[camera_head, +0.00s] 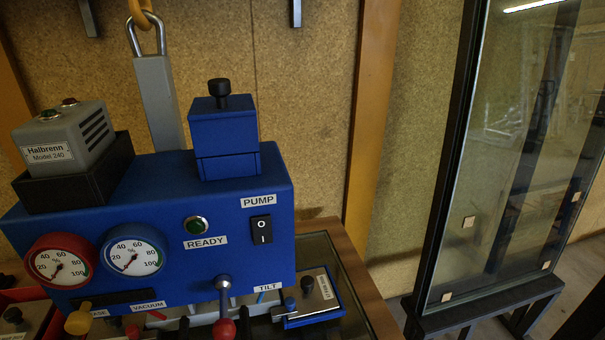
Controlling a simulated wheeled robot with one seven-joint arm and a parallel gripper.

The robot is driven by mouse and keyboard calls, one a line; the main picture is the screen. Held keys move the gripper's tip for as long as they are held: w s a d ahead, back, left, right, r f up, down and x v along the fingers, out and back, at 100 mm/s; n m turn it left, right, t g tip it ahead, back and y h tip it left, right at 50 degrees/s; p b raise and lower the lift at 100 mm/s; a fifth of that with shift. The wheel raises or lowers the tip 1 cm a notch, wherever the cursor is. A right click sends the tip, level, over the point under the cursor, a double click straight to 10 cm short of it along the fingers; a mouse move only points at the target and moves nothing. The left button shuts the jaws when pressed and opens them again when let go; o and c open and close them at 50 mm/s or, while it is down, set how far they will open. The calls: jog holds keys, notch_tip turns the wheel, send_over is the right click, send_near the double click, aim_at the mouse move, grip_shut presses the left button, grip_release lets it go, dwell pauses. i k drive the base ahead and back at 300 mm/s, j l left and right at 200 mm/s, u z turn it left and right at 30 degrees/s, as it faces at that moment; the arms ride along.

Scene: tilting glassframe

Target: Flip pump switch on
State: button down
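The pump switch (261,229) is a small black rocker marked "O" above and "I" below. It sits on the front of the blue control box (180,205), right under the "PUMP" label (258,200). I cannot tell for sure which half is pressed in. A round green indicator (197,226) sits to its left above the "READY" label. My gripper is not in view. Nothing covers the switch.
Two gauges (132,251) are at left. A tall framed glass pane (520,150) stands at right. The space before the switch looks clear.

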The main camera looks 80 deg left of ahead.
aim_at(262, 227)
jog(key=u, duration=2.45)
jog(key=k+l+u, duration=0.15)
jog(key=k+l, duration=0.05)
